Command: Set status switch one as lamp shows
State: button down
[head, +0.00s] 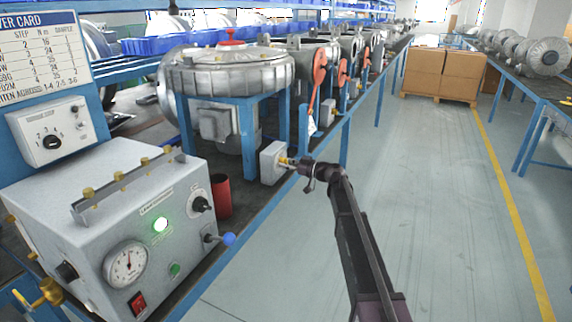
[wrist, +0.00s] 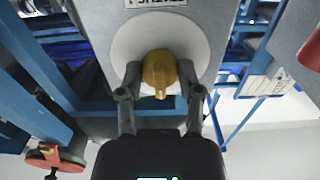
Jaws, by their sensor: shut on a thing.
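A small grey switch box (head: 271,163) stands at the bench's front edge. Its yellow knob (wrist: 159,70) sits on a round white plate (wrist: 122,46) in the wrist view, with its pointer toward the bottom of the picture. The label above is cut off and hard to read. My gripper (head: 292,162) reaches the box from the right, shut on the yellow knob with one finger on each side (wrist: 160,84). A lamp (head: 160,224) glows green on the grey test box (head: 120,205) at the left.
The test box carries a gauge (head: 126,264), a red switch (head: 137,302) and a blue-ended lever (head: 228,239). A red cup (head: 222,197) stands between it and the switch box. A large metal blower (head: 230,75) stands behind. The aisle floor (head: 430,180) is clear.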

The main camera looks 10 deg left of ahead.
jog(key=shift+a+m, duration=0.1)
jog(key=shift+m, duration=0.2)
jog(key=m, duration=0.8)
dwell(0.4)
jog(key=shift+m, duration=0.3)
jog(key=shift+c, duration=1.3)
grip_release()
jog(key=v, duration=1.2)
